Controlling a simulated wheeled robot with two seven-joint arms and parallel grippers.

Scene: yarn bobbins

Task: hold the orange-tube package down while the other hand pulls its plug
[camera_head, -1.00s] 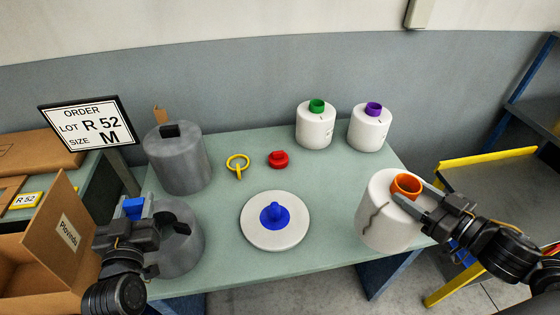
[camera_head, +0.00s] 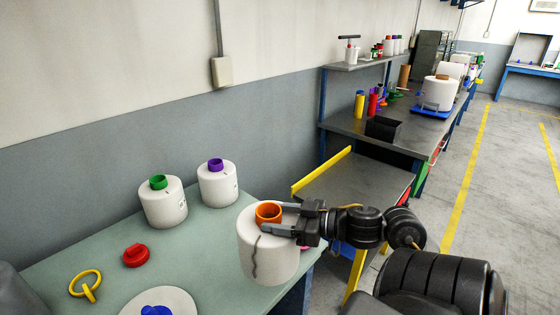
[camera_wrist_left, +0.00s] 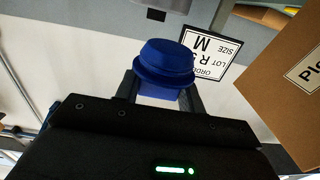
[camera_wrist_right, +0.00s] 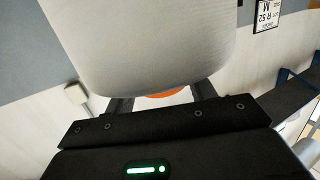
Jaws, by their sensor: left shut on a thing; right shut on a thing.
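The orange-tube package is a white bobbin (camera_head: 268,255) with a wavy dark line down its side, at the table's right edge in the head view. Its orange tube (camera_head: 268,211) shows an open top. My right gripper (camera_head: 290,222) is shut on the tube rim from the right. In the right wrist view the white body (camera_wrist_right: 140,45) fills the top, with a sliver of orange between the fingers. I cannot tell whether the package rests on the table. My left gripper (camera_wrist_left: 165,95) is shut on a stepped blue plug (camera_wrist_left: 166,65); it is outside the head view.
A green-tube package (camera_head: 163,203) and a purple-tube package (camera_head: 217,184) stand at the table's back. A red knobbed piece (camera_head: 136,255), a yellow ring piece (camera_head: 85,284) and a white disc (camera_head: 180,298) with a blue knob lie left. A yellow-edged shelf (camera_head: 345,190) stands to the right.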

